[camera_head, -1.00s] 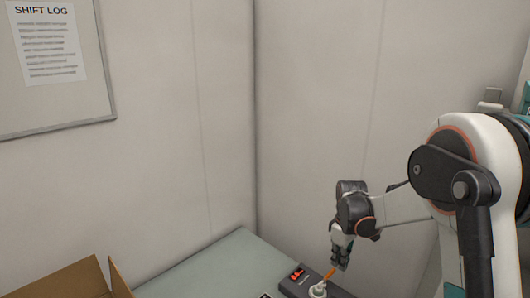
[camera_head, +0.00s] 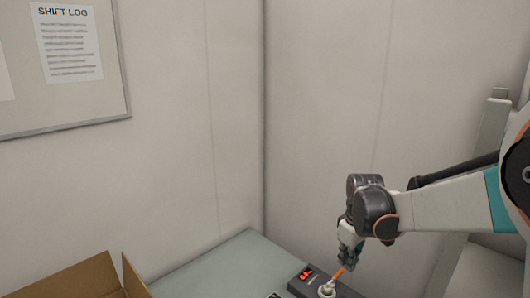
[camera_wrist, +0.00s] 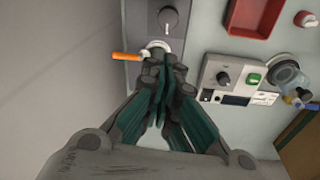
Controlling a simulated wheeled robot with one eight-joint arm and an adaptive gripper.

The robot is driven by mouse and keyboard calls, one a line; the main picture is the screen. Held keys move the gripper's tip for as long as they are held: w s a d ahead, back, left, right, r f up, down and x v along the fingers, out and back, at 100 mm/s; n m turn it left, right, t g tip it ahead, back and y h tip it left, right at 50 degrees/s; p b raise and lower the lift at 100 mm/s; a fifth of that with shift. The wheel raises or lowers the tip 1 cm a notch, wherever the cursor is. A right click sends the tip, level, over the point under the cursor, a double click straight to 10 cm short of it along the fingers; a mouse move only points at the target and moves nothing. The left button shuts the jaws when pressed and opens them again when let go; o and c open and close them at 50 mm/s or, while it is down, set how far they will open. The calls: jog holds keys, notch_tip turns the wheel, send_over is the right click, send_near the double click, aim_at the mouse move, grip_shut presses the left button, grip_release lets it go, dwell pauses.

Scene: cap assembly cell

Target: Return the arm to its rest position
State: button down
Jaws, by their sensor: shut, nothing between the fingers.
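My gripper (camera_head: 349,258) hangs at the lower right of the head view, fingers pointing down over the table's far corner. In the wrist view my gripper (camera_wrist: 167,64) has its dark fingers together with nothing between them. An orange stick-like part (camera_wrist: 127,56) shows just left of the fingertips, beside a white round fitting (camera_wrist: 157,46) partly hidden by them. In the head view the orange part (camera_head: 341,272) and the white fitting (camera_head: 326,289) are just below the fingers. I cannot tell whether the fingers touch either one.
A dark panel (camera_head: 300,286) with red marks lies by the fitting. A cardboard box (camera_head: 75,283) stands at lower left. The wrist view shows a red tray (camera_wrist: 255,18), a control box (camera_wrist: 232,80) and a clear jar (camera_wrist: 287,77). Walls (camera_head: 330,110) close off the back.

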jog(key=s+a+r+m+t+b, duration=0.2)
jog(key=s+r+m+t+b, duration=0.3)
jog(key=s, duration=0.8)
jog(key=s+a+f+m, duration=0.1)
jog(key=s+m, duration=0.1)
jog(key=s, duration=0.9)
jog(key=shift+f+t, duration=0.15)
jog(key=shift+t, duration=0.25)
dwell(0.4)
